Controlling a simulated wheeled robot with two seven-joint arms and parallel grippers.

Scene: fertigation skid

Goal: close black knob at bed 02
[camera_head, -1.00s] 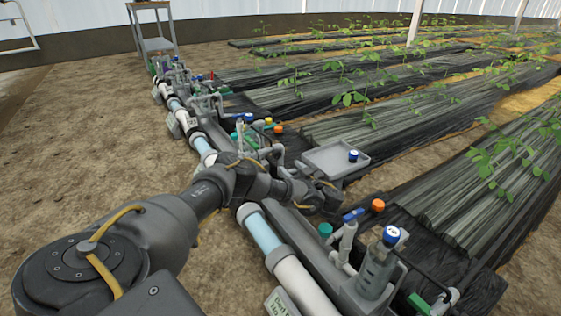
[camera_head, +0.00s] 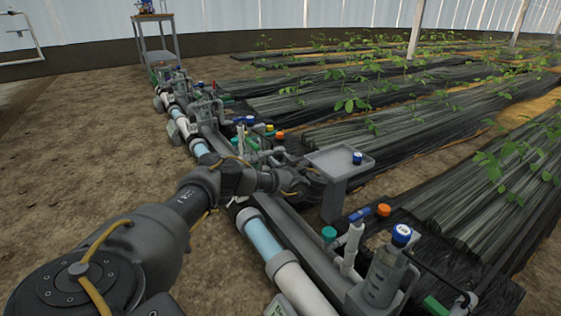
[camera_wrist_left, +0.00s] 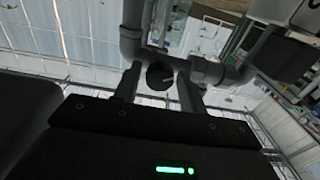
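In the left wrist view a round black knob (camera_wrist_left: 160,75) sits in front of grey pipework, between the two fingers of my left gripper (camera_wrist_left: 160,86). The fingers stand apart, one on each side of the knob, with gaps visible between them and it. In the head view my left gripper (camera_head: 314,187) is at the pipe run, beside the post under a grey tray; the knob is hidden there by my arm. No bed number is readable. My right gripper is not in view.
The grey tray (camera_head: 328,160) holds a blue-capped bottle (camera_head: 357,158). Nearer are an orange knob (camera_head: 383,210), a green cap (camera_head: 329,233) and a bottle with a blue-and-white cap (camera_head: 402,234). In the wrist view grey pipes (camera_wrist_left: 206,71) surround the knob closely. Bare soil lies left.

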